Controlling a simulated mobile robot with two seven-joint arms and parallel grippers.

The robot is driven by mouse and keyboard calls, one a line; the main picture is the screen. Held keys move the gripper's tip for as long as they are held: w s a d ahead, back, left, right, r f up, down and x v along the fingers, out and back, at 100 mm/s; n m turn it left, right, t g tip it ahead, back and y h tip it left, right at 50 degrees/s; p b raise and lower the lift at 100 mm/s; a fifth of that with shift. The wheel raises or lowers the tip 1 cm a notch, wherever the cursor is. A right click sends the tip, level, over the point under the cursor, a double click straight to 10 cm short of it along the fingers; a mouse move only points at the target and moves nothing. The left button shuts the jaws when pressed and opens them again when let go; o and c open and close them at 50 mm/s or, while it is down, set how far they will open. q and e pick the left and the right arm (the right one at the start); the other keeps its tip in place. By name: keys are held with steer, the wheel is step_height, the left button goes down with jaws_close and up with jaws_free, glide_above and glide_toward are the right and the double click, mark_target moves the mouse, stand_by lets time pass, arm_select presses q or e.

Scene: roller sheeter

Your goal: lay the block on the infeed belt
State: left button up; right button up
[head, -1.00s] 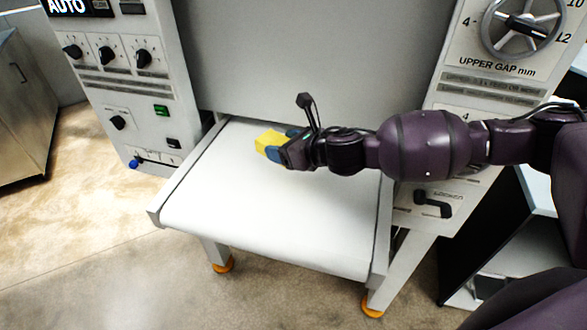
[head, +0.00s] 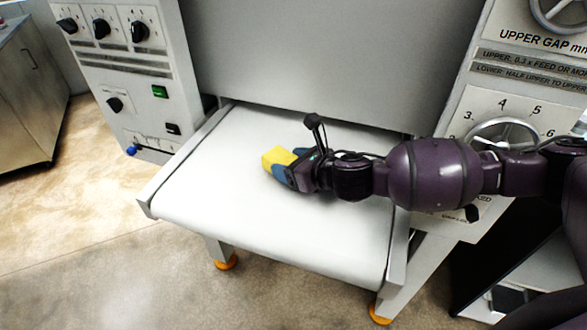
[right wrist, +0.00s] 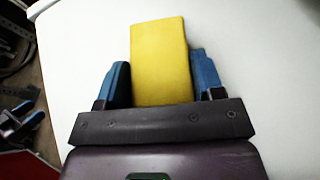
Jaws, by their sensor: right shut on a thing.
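The yellow block (head: 277,157) is between the blue fingers of my right gripper (head: 284,168), over the middle of the white infeed belt (head: 240,205). The right wrist view shows the block (right wrist: 160,60) sticking out past the two blue fingers (right wrist: 160,84), with the white belt (right wrist: 260,60) behind it. The gripper is shut on the block. I cannot tell whether the block touches the belt or hangs a little above it.
A grey machine panel (head: 300,60) stands behind the belt. A control panel with knobs (head: 130,75) is at the left, and a dial panel (head: 490,120) at the right. The belt's front and left parts are clear. A steel cabinet (head: 28,95) stands at far left.

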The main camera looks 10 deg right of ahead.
steer(key=shift+f, duration=0.35)
steer(key=shift+r, duration=0.2)
steer(key=shift+f, duration=0.1)
steer(key=shift+f, duration=0.1)
steer(key=o, duration=1.2)
steer(key=shift+c, duration=0.2)
steer(key=shift+s+d+r, duration=0.15)
steer(key=shift+r, duration=0.05)
steer(key=v, duration=1.1)
steer(key=shift+s+d, duration=0.15)
steer(key=shift+s, duration=0.05)
